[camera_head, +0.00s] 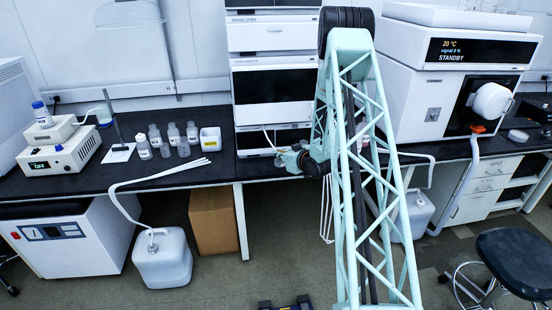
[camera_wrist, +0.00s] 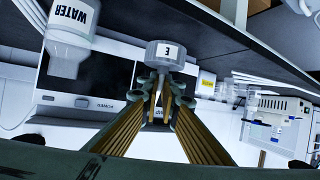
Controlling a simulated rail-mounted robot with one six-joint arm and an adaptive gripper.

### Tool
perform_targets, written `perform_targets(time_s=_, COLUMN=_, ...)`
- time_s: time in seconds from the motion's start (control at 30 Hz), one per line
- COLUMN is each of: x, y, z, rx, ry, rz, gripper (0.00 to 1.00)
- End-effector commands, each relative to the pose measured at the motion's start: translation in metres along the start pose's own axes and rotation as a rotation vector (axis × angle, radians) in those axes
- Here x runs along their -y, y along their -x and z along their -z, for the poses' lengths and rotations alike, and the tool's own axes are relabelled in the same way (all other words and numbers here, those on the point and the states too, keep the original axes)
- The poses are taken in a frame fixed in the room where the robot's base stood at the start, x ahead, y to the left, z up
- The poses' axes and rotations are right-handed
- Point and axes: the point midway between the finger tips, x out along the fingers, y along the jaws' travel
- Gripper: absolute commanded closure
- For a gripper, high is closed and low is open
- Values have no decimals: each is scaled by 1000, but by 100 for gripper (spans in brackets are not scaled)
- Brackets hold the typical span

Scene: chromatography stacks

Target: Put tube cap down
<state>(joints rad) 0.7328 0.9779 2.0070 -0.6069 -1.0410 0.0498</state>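In the wrist view a grey round cap (camera_wrist: 165,53) with a white label marked "E" sits at the fingertips of my gripper (camera_wrist: 161,96). The fingers close in on its narrower lower part from both sides, and they appear to hold it. In the head view my gripper (camera_head: 284,158) is small, near the front edge of the black bench before the white instrument stack. The cap cannot be made out there. My arm hides part of the bench to the right.
A bottle labelled "WATER" (camera_wrist: 72,38) shows upper left in the wrist view. Several small bottles (camera_head: 173,134) and a white box with a yellow label (camera_head: 210,139) stand on the bench (camera_head: 110,176). White tubing (camera_head: 160,180) runs over the bench edge to a jug (camera_head: 162,258).

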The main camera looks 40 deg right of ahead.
Motion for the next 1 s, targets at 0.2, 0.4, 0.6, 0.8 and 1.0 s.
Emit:
perform_targets(time_s=0.2, x=-13, y=-30, z=12, rx=-1, ry=2, rz=0, gripper=100)
perform_targets(time_s=0.4, x=-22, y=-53, z=21, rx=-1, ry=1, rz=1, gripper=100)
perform_targets(time_s=0.6, x=-28, y=-69, z=20, rx=1, ry=0, rz=1, gripper=100)
perform_targets(time_s=0.8, x=-27, y=-75, z=3, rx=1, ry=-1, rz=1, gripper=100)
perform_targets(time_s=1.0, x=-27, y=-78, z=-2, rx=0, ry=0, rz=1, gripper=100)
